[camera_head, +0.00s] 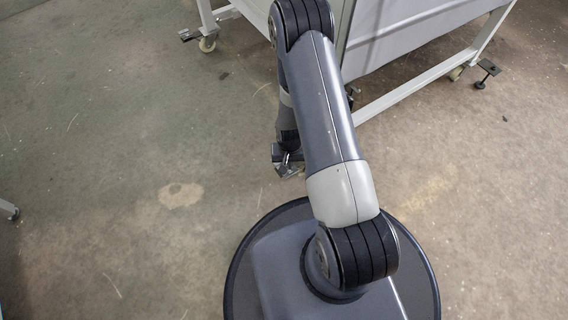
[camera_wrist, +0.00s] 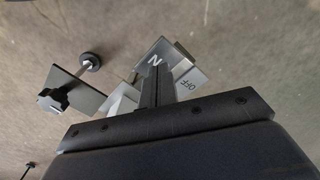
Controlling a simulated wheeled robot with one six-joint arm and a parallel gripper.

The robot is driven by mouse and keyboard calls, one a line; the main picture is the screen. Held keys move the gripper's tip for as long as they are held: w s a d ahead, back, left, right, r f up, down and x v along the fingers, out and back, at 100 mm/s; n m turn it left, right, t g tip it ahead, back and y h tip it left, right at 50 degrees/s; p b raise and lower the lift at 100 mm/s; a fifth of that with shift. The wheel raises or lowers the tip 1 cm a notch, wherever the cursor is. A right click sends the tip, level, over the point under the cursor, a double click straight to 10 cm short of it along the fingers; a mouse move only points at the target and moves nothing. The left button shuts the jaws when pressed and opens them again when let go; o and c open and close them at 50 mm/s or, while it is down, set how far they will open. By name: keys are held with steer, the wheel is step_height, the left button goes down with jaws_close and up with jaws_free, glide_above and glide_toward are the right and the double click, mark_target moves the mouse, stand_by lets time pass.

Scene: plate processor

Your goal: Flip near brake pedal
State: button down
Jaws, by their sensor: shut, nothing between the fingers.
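The brake pedal (camera_wrist: 185,62) shows in the wrist view as a light grey metal piece with two angled plates. One plate bears OFF (camera_wrist: 194,84); the other shows an N, with the rest of its marking hidden by my fingers. My gripper (camera_wrist: 156,75) is shut and empty, its dark fingers overlapping the pedal in the picture; I cannot tell whether they touch it. In the head view my gripper (camera_head: 288,165) hangs low over the floor, left of my arm. My arm hides most of the near caster area there.
A levelling foot with a black knob (camera_wrist: 52,101) and plate (camera_wrist: 82,90) stands left of the pedal. The white-framed machine (camera_head: 415,35) is at the top, with other casters (camera_head: 207,45) (camera_head: 456,74) and a foot (camera_head: 486,69).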

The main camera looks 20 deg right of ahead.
steer(key=shift+f+b, duration=0.9)
steer(key=shift+f, duration=0.25)
steer(key=shift+r, duration=0.15)
steer(key=shift+r+p, duration=2.4)
steer(key=shift+r, duration=1.05)
steer(key=shift+f, duration=0.2)
step_height(320, 180, down, 7)
steer(key=b, duration=0.5)
steer(key=shift+r, duration=0.2)
